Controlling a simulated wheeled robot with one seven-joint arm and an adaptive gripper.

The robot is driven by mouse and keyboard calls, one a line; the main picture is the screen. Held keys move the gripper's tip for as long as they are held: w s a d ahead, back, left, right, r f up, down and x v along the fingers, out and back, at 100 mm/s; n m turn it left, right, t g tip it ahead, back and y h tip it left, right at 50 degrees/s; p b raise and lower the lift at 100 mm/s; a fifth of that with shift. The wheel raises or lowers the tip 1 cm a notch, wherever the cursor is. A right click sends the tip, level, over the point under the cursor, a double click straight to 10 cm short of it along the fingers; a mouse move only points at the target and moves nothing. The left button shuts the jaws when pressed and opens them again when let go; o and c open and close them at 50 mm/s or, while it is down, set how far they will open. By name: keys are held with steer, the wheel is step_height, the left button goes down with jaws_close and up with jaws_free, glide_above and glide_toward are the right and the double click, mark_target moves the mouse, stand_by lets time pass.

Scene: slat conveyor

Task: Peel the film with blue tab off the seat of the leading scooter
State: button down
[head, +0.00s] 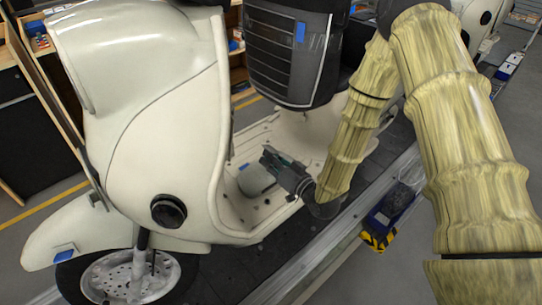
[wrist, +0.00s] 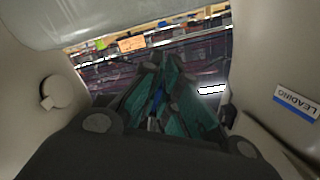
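A cream scooter (head: 155,130) fills the left of the head view. Its dark seat (head: 268,55) is at the top centre, with a grey-banded front and a small blue tab (head: 300,32) near its upper right. My gripper (head: 267,158) is low over the footwell, below and apart from the seat, pointing left. In the wrist view my gripper (wrist: 165,70) has its teal-padded fingers close together and looks shut. A small blue patch shows between them; I cannot tell what it is. A "LEADING" label (wrist: 296,103) is on the cream body at the right.
A blue patch (head: 65,253) is on the front fender. The conveyor rail (head: 335,240) runs diagonally at the right, beside a blue unit (head: 392,206) with a yellow-black end. Cream body walls flank my gripper in the wrist view. Another scooter (head: 480,20) stands behind.

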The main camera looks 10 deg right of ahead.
steer(key=shift+s+a+f+b, duration=0.2)
steer(key=shift+s+a+f, duration=0.1)
steer(key=shift+s, duration=0.25)
steer(key=shift+s+a+f+b, duration=0.25)
steer(key=shift+s+a, duration=0.1)
steer(key=shift+s, duration=0.25)
steer(key=shift+s+a+f+b, duration=0.15)
steer(key=shift+s+a+f, duration=0.15)
steer(key=shift+s, duration=0.25)
steer(key=d+m+t+h, duration=0.1)
steer(key=d+m+h, duration=0.1)
steer(key=d+h, duration=0.1)
steer(key=d+f+m+t+h, duration=0.1)
steer(key=d+m+h, duration=0.1)
steer(key=d+h, duration=0.1)
steer(key=d+f+m+t+h, duration=0.1)
steer(key=d+m+h, duration=0.1)
steer(key=d, duration=0.1)
steer(key=shift+s+d+h, duration=0.15)
steer(key=shift+s+h, duration=0.25)
steer(key=shift+s+d+f+m+h, duration=0.15)
steer(key=shift+d+h, duration=0.15)
steer(key=shift+d, duration=0.05)
steer(key=shift+s+d+f+m+h, duration=0.1)
steer(key=shift+s+d+m+h, duration=0.05)
steer(key=shift+d+h, duration=0.2)
